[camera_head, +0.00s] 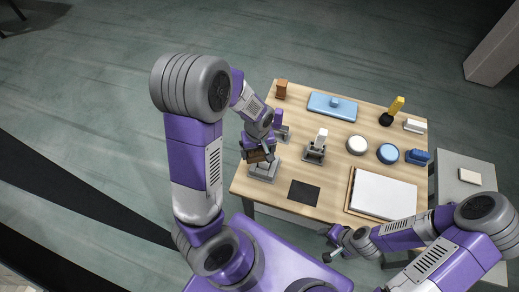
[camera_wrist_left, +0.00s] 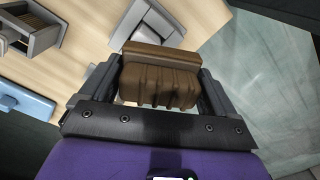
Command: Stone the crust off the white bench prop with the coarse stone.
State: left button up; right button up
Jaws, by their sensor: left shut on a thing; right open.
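My left gripper (camera_head: 258,153) is shut on a brown block (camera_wrist_left: 160,75), holding it above a light grey stand (camera_head: 264,170). In the left wrist view the block has a flat upper slab and a lumpy, ridged lower part between both fingers. I cannot tell for sure whether it is the coarse stone. A white upright block (camera_head: 320,139), seemingly the white bench prop, stands in a grey holder (camera_head: 314,155) to the right of the left gripper, apart from it. Any crust on it is too small to see. My right gripper (camera_head: 328,243) is open and empty off the table's front edge.
A brown block (camera_head: 281,89), blue tray (camera_head: 333,107), yellow-handled brush (camera_head: 392,110), white disc (camera_head: 357,145), blue disc (camera_head: 388,153) and blue block (camera_head: 418,157) stand around the table. A black mat (camera_head: 304,193) and white board (camera_head: 382,195) lie in front.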

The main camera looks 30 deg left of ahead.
pick_arm(q)
jog(key=shift+f+b, duration=0.5)
jog(key=shift+f, duration=0.1)
dwell(1.0)
jog(key=shift+d, duration=0.1)
jog(key=shift+w+d, duration=1.75)
jog(key=shift+s, duration=0.1)
jog(key=shift+s+a, duration=0.15)
jog(key=shift+a, duration=0.05)
jog(key=shift+a, duration=0.1)
jog(key=shift+s+a+r, duration=0.1)
jog(key=shift+s+a, duration=1.5)
jog(key=shift+a, duration=0.05)
